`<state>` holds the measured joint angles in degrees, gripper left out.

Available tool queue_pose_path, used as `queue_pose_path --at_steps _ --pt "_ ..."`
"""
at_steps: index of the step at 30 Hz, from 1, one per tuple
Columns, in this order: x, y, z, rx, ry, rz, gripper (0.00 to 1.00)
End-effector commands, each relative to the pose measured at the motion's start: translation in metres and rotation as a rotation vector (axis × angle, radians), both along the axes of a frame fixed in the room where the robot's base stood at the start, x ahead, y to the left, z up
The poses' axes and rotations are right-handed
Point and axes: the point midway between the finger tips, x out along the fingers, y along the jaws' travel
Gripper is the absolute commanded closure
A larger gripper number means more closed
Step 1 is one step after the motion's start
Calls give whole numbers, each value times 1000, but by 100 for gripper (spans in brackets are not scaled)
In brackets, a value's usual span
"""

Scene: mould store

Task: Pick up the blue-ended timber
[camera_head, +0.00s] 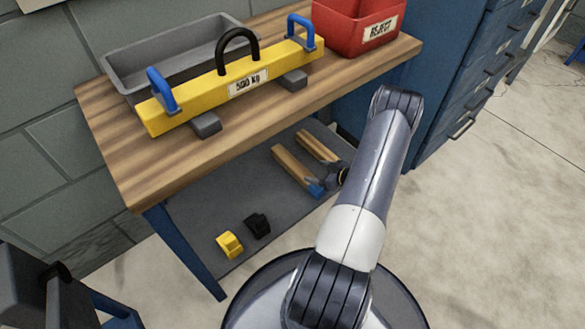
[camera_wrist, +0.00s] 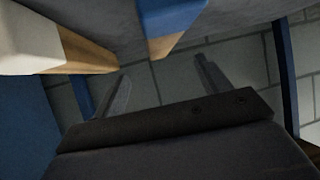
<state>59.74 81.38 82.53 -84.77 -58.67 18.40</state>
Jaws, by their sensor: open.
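The blue-ended timber (camera_head: 292,166) lies on the grey lower shelf under the bench, its blue end toward the front. In the wrist view its blue end (camera_wrist: 168,20) shows at the top, with bare wood beside it. My gripper (camera_head: 326,183) is close to that blue end in the head view, partly hidden by my arm. In the wrist view my gripper (camera_wrist: 162,69) has its two fingers apart with nothing between them; the blue end appears just beyond the gap. Contact cannot be told.
A second timber (camera_head: 318,146) lies alongside; its white end (camera_wrist: 25,38) shows in the wrist view. A yellow block (camera_head: 229,245) and a black block (camera_head: 258,225) sit on the shelf (camera_head: 205,215). The wooden bench top (camera_head: 130,170) overhangs, with a blue leg (camera_head: 185,255).

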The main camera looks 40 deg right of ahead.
Motion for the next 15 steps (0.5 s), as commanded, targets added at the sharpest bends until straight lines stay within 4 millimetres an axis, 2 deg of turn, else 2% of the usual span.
queue_pose_path --at_steps 3,11,15 --pt "17 5 -12 -2 0 3 28" --pt "34 11 -22 -2 2 2 28" --pt "51 18 -33 -3 0 3 28"
